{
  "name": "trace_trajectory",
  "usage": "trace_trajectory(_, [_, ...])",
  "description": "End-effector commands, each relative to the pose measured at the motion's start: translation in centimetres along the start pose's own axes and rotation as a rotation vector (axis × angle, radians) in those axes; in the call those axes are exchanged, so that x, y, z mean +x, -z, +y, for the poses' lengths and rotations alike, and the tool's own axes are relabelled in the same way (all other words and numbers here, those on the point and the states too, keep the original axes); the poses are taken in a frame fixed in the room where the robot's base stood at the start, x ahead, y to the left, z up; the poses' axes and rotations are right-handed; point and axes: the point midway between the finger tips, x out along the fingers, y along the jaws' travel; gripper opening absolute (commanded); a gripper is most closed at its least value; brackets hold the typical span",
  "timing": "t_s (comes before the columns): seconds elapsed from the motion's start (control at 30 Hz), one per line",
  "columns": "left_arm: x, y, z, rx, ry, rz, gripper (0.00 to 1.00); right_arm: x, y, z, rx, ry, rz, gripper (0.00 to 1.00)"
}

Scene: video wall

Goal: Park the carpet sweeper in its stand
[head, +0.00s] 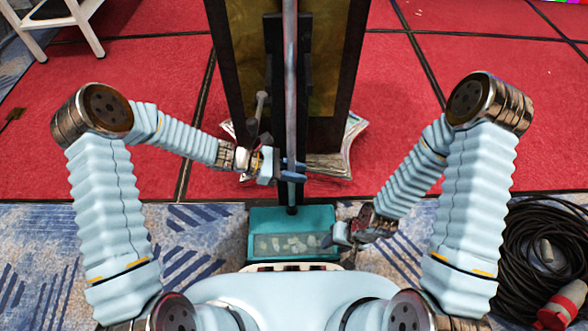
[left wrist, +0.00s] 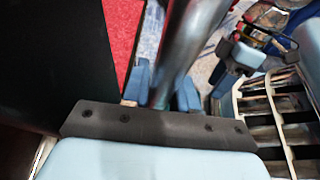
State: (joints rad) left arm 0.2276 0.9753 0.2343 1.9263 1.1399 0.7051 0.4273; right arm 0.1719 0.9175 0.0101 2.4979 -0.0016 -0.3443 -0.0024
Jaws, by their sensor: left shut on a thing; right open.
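The carpet sweeper has a teal head (head: 262,222) with a clear window showing pale debris, on the patterned carpet in front of my base. Its grey handle (head: 290,75) rises upright from the head. My left gripper (head: 291,171) is shut on the lower handle; in the left wrist view the handle (left wrist: 185,45) passes between the blue fingers (left wrist: 162,92). My right gripper (head: 343,236) is open beside the head's right end; I cannot tell whether it touches. Dark uprights (head: 305,70) behind the handle look like the stand; the handle partly hides them.
A black cable coil (head: 522,262) and a red-and-white object (head: 562,308) lie at the right. A white stool (head: 50,20) stands at the far left.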

Motion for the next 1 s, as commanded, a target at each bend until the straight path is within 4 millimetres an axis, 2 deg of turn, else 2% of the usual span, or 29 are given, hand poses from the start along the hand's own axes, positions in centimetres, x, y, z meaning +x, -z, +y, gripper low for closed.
trace_trajectory(0.07, [0.73, 0.70, -0.05, -0.001, 0.000, -0.006, 0.00, 0.99, -0.06, 0.28, -0.001, 0.002, -0.002, 0.43])
trace_trajectory(0.47, [0.83, 0.82, -0.04, 0.000, -0.001, -0.005, 0.00, 1.02, -0.03, 0.27, -0.001, 0.002, -0.001, 0.43])
trace_trajectory(0.5, [0.82, 1.07, -0.04, 0.001, -0.002, 0.000, 0.29, 1.06, -0.03, 0.29, -0.001, 0.002, -0.001, 0.43])
trace_trajectory(0.67, [0.79, 1.00, -0.05, 0.001, -0.002, -0.001, 0.53, 0.99, -0.02, 0.26, -0.001, 0.002, -0.001, 0.43])
trace_trajectory(1.0, [0.67, 1.12, -0.03, 0.001, -0.002, 0.000, 0.53, 1.11, -0.02, 0.31, -0.001, 0.002, -0.001, 0.43])
